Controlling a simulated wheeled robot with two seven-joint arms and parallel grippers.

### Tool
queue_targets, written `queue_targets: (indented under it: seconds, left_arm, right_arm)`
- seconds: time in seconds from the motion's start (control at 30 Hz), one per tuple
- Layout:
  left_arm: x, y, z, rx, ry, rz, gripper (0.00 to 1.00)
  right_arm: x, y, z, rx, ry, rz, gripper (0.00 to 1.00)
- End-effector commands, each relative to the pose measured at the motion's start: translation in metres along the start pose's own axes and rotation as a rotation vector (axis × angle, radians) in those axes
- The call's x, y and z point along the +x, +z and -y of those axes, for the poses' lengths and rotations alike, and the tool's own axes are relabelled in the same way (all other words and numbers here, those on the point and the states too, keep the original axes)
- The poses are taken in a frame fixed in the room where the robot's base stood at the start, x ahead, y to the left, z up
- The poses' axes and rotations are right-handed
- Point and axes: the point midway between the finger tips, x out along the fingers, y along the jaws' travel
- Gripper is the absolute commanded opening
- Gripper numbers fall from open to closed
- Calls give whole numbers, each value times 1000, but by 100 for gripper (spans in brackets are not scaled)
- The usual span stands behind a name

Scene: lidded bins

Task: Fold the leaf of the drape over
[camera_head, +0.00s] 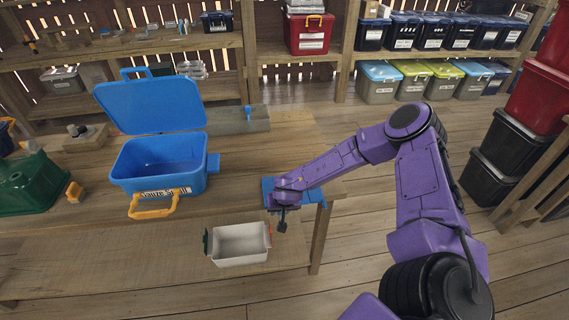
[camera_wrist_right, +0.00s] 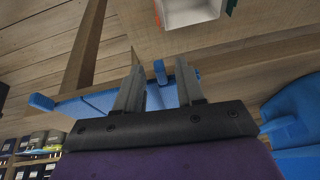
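A flat blue piece (camera_head: 312,195) lies at the right end of the wooden bench, partly under my right gripper; I take it for the drape, but cannot make out a separate leaf. In the right wrist view a blue panel (camera_wrist_right: 88,105) with a small tab (camera_wrist_right: 160,72) shows behind the fingers. My right gripper (camera_head: 281,213) is over the panel's near left side. In the wrist view its fingers (camera_wrist_right: 158,82) stand apart with a gap between them; I see nothing clamped, and cannot tell if they touch the panel. My left gripper is not in view.
An open blue bin (camera_head: 160,165) with raised lid (camera_head: 150,104) stands left on the bench (camera_head: 90,230). A white tray (camera_head: 240,245) sits near the front. A green bin (camera_head: 30,185) is far left. Dark and red bins (camera_head: 510,140) are stacked right; shelves of bins line the back.

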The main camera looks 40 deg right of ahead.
Motion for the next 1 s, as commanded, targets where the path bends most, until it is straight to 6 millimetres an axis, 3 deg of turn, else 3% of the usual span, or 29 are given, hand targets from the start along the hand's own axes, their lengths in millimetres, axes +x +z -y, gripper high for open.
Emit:
queue_targets:
  seconds: [0.2, 0.7, 0.87, 1.0]
  left_arm:
    - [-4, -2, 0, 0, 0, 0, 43]
    - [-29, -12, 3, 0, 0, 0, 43]
    - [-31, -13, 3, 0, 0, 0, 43]
    - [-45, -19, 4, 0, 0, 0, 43]
  right_arm:
    - [-5, 2, 0, -3, 0, 0, 38]
    - [-34, 36, 0, -2, 0, 1, 38]
    - [-37, 37, 1, -1, 0, 0, 38]
    - [-50, 32, 2, -2, 1, -1, 38]
